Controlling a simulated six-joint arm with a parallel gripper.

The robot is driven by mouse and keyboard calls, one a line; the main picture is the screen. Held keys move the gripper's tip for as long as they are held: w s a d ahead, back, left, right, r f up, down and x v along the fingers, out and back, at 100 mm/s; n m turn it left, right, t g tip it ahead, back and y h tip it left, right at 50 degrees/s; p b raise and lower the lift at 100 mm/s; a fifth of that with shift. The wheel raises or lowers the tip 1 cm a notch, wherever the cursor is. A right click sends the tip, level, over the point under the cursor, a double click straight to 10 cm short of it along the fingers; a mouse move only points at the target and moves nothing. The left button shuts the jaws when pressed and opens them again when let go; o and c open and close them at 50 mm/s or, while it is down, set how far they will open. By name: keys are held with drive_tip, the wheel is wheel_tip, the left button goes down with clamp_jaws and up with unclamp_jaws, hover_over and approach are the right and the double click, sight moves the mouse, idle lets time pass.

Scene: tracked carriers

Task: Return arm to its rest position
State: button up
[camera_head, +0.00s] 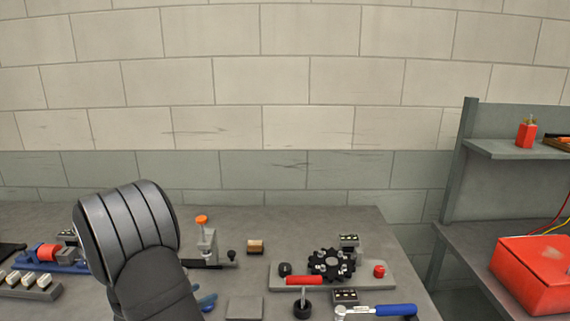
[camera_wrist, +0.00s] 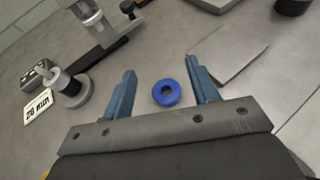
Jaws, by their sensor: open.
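My gripper (camera_wrist: 160,92) is open in the wrist view, its two blue fingers spread apart above the grey bench. In the head view my dark arm stands at the left front of the bench (camera_head: 345,222). The gripper is mostly hidden behind it there; a bit of blue finger (camera_head: 207,300) shows at its right side.
A flat grey plate (camera_head: 244,307) lies right of the gripper. Behind stands a fixture with an orange knob (camera_head: 202,219). A black star wheel (camera_head: 331,264) sits on a base at right, near a blue-handled tool (camera_head: 396,310). A blue clamp (camera_head: 42,262) is at left.

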drive_tip(key=s+d+r, duration=0.1)
drive_tip(key=d+r, duration=0.6)
drive_tip(key=d, duration=0.4)
drive_tip(key=a+r+n+y, duration=0.6)
drive_tip(key=a+r, duration=0.1)
drive_tip(key=a, duration=0.5)
drive_tip(key=s+a+r+n+y, duration=0.1)
drive_tip(key=a+r+n+y, duration=0.5)
drive_tip(key=a, duration=0.6)
drive_tip(key=shift+s+r+y, duration=0.25)
drive_tip(key=shift+r+y, duration=0.2)
drive_tip(key=shift+y, duration=0.25)
